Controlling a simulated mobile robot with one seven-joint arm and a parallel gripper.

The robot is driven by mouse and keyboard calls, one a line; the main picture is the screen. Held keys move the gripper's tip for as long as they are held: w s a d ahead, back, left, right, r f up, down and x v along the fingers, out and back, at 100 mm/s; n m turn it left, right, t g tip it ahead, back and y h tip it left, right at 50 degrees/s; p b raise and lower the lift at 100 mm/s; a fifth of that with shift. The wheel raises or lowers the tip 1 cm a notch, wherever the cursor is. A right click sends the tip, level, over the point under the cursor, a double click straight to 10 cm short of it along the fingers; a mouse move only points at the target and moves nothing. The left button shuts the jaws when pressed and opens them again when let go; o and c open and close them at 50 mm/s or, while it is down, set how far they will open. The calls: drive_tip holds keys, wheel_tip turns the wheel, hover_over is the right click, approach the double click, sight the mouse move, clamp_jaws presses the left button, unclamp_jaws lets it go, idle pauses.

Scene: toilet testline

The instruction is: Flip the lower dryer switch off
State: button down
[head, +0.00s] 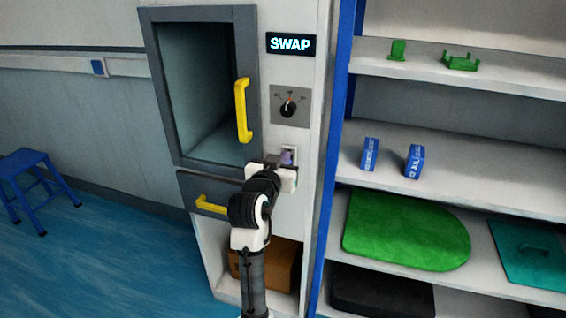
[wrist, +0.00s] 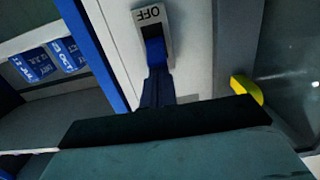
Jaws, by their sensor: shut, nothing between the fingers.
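The lower dryer switch (head: 289,152) is a small pale plate on the white cabinet front, below the rotary knob, partly hidden by my gripper (head: 284,164). In the wrist view the switch plate (wrist: 151,16) shows the word OFF at its upper end. My gripper's dark blue fingers (wrist: 156,78) are shut and empty, with their tips at the lower part of the plate. A brighter blue patch lies at the tips; I cannot tell whether it is the rocker. Whether the fingers touch the switch, and the rocker's position, are unclear.
The rotary knob (head: 288,107) and SWAP display (head: 291,44) are above. The yellow door handle (head: 242,110) and yellow drawer handle (head: 214,204) stick out to the left. A blue-framed shelf unit (head: 450,135) stands close on the right.

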drive_tip(key=shift+s+f+t+b, duration=0.15)
drive_tip(key=shift+f+t+b, duration=0.3)
drive_tip(key=shift+b, duration=0.8)
drive_tip(key=t+b, duration=0.1)
drive_tip(key=b, duration=0.4)
drive_tip(key=f+t+h+b, duration=0.1)
drive_tip(key=t+b, duration=0.1)
drive_tip(key=b, duration=0.3)
drive_tip(key=f+t+h+b, duration=0.1)
drive_tip(key=t+b, duration=0.1)
drive_tip(key=b, duration=0.4)
drive_tip(key=shift+s+a+t, duration=0.15)
drive_tip(key=shift+s+t, duration=0.1)
drive_tip(key=shift+s, duration=0.15)
drive_tip(key=shift+r, duration=0.15)
